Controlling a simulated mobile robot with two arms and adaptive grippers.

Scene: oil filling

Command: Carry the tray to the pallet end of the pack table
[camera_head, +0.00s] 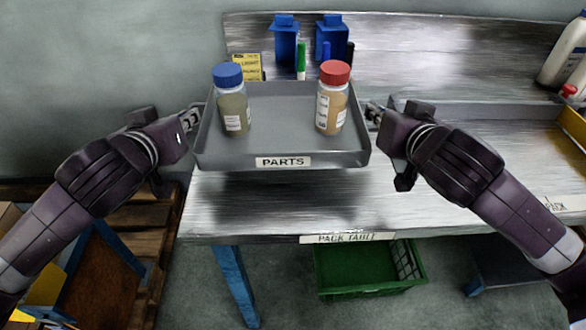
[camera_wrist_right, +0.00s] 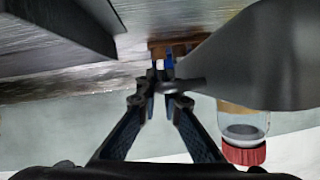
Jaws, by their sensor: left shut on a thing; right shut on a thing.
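The grey tray (camera_head: 285,103) with a PARTS label is above the left end of the pack table (camera_head: 330,215), with a dark shadow below it. It looks about level. A blue-capped jar (camera_head: 233,112) stands in its left part and a red-capped jar (camera_head: 333,104) in its right part. My left gripper (camera_head: 197,112) is shut on the tray's left side. My right gripper (camera_head: 373,113) is shut on its right side. In the right wrist view my right gripper (camera_wrist_right: 167,88) closes at the tray's edge (camera_wrist_right: 250,55), with the red-capped jar (camera_wrist_right: 243,128) appearing inverted beyond.
A wooden pallet (camera_head: 160,235) lies on the floor at the left. Another grey tray (camera_head: 470,115) sits to the right. A green crate (camera_head: 350,265) is under the table.

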